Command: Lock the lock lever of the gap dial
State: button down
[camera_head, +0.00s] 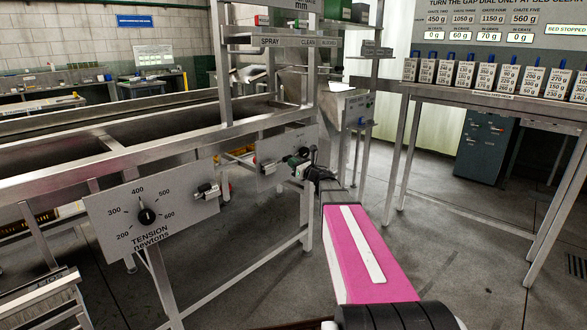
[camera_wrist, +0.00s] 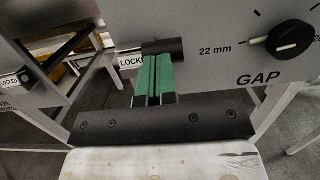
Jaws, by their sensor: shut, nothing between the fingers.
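The gap dial (camera_wrist: 290,40) is a black round knob with a white pointer line, on a grey panel marked GAP and 22 mm at the right of the wrist view.
The tension panel (camera_head: 150,212) with its own dial and lock stands nearer on the left. Metal frame posts (camera_head: 308,90) rise by the gap panel. A table (camera_head: 500,100) with several labelled crates is at the right. The floor between is clear.

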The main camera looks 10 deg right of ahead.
jog(key=shift+w+a+r, duration=0.15)
jog(key=shift+w+r, duration=0.05)
jog(key=shift+r, duration=0.5)
dwell(0.3)
jog(key=r+v, duration=0.1)
jog(key=v, duration=1.2)
jog(key=shift+r, duration=0.15)
jog(key=shift+s, duration=0.1)
